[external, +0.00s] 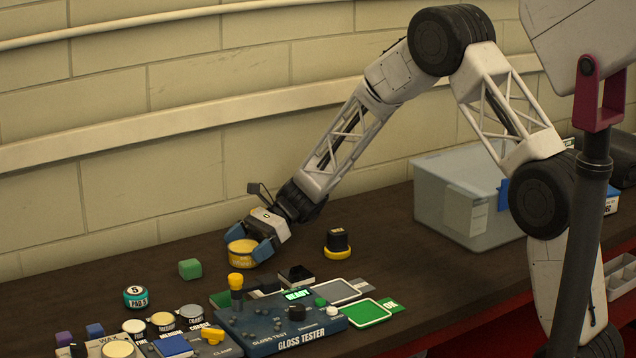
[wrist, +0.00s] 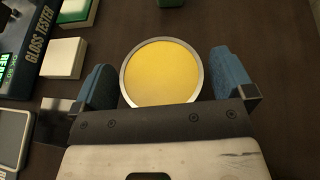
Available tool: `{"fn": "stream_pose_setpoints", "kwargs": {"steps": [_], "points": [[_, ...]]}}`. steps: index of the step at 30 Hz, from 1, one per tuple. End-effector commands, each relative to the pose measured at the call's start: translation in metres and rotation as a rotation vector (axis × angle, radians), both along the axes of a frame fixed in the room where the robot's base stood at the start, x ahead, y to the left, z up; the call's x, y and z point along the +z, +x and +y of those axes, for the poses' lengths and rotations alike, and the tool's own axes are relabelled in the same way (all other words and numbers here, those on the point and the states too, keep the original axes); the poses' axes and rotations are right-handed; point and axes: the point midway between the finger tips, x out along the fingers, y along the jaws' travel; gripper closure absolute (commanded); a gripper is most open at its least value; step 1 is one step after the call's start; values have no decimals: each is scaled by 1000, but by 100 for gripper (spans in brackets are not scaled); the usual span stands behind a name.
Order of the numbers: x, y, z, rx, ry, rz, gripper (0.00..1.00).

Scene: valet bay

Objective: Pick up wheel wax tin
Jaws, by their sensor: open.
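A round yellow tin (external: 243,253) with a metal rim, which I take for the wheel wax tin, sits on the dark bench; no label on it is readable. It also shows in the wrist view (wrist: 161,72), yellow face toward the camera. My gripper (external: 258,240) is low at the tin, its blue fingers open. In the wrist view the fingers stand on the left and right of the tin, with a small gap showing on each side. The tin's near edge is hidden behind the gripper body.
A gloss tester (external: 275,325) with a yellow-topped knob stands in front. A green block (external: 190,269) lies left of the tin, a black and yellow piece (external: 338,242) to its right. A labelled teal pot (external: 136,297) is front left. A clear bin (external: 455,205) stands at right.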

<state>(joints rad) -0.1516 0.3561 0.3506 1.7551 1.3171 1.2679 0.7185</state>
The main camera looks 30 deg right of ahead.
Motion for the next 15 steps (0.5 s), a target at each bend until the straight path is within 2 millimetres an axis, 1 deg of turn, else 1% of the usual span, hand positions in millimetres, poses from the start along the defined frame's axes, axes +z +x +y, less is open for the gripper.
{"fn": "stream_pose_setpoints", "kwargs": {"steps": [4, 15], "points": [[-3, -1, 7, 0, 0, 0, 0], [-3, -1, 7, 0, 0, 0, 0]]}}
